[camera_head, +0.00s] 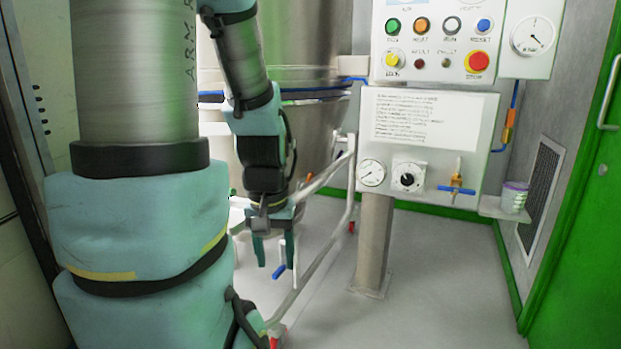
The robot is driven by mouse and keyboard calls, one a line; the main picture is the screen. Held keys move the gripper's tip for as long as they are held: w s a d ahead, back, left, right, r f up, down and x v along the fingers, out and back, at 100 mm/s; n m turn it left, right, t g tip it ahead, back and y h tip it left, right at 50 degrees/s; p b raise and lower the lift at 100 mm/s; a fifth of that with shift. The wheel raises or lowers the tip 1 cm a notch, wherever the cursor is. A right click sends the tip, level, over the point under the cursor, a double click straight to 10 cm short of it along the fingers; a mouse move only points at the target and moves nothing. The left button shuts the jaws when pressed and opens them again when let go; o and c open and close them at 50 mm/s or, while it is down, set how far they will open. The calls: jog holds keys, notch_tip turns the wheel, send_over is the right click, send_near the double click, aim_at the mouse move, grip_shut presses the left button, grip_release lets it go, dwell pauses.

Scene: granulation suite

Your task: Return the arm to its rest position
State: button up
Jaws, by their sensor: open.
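My gripper (276,262) hangs at the end of my arm, left of the picture's middle, pointing down. Its two dark green fingers are apart, and I see nothing held between them. A blue-ended lever (279,271) shows by the fingertips; I cannot tell whether it touches them. My arm is bent, with its large upper links filling the left side and its forearm hanging in front of the steel vessel (305,40).
A control panel (425,145) on a steel post (375,245) stands right of my gripper. A tubular rail (325,255) runs close beside the gripper. A small shelf (497,208) holds a lidded jar (514,197). A green door (590,220) is at the right. The floor (440,280) at centre right is clear.

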notch_tip(320, 180, up, 21)
jog(key=p, duration=1.9)
jog(key=shift+f, duration=0.15)
jog(key=shift+o, duration=0.2)
dwell(0.6)
